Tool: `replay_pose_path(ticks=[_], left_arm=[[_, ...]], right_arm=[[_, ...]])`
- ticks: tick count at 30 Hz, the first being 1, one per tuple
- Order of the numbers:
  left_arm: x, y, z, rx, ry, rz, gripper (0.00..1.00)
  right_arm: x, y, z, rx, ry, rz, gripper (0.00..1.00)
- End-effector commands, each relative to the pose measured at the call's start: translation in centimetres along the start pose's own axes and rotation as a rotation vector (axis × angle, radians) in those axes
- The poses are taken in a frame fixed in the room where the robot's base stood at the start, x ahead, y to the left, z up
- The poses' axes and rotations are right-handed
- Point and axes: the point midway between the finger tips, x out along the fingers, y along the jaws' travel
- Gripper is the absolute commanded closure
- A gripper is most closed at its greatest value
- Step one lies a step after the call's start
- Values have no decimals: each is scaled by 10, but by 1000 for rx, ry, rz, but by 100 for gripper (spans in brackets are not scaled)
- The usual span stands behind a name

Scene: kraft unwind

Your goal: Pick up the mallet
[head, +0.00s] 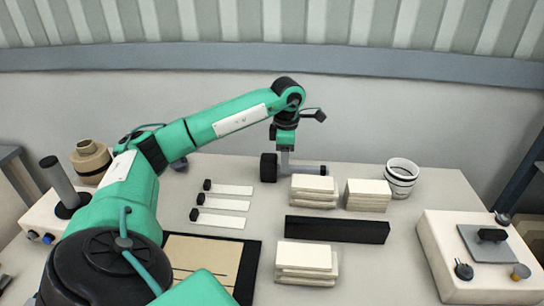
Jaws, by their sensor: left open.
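The mallet (268,168) lies at the back middle of the table, with its black head at the left and its grey handle pointing right. My left arm reaches in from the left, and my left gripper (285,164) points down at the mallet's handle, just right of the head. The gripper is open. The fingers are small and overlap the handle in the picture, so I cannot tell whether they touch it. My right gripper is out of view.
Stacks of pale sheets (307,257) and a black bar (337,230) lie right of centre. A white cup (402,178) stands at the back right. White strips (217,220) with black ends lie left of the mallet. A control box (440,265) stands at the right.

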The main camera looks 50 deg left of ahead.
Motion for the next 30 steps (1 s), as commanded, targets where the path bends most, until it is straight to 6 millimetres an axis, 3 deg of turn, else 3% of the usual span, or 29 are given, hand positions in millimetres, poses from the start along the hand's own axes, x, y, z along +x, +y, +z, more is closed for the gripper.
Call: replay_pose_path(ticks=[9,17,18,25,30], left_arm=[[41,-6,-1,0,2,-2,55],[45,-6,0,1,0,-1,55],[45,-6,0,1,0,-1,56],[45,-6,0,1,0,-1,100],[44,-6,0,0,-1,1,100]], right_arm=[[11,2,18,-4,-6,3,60],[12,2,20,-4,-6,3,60],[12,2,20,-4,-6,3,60],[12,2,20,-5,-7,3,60],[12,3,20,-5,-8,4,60]])
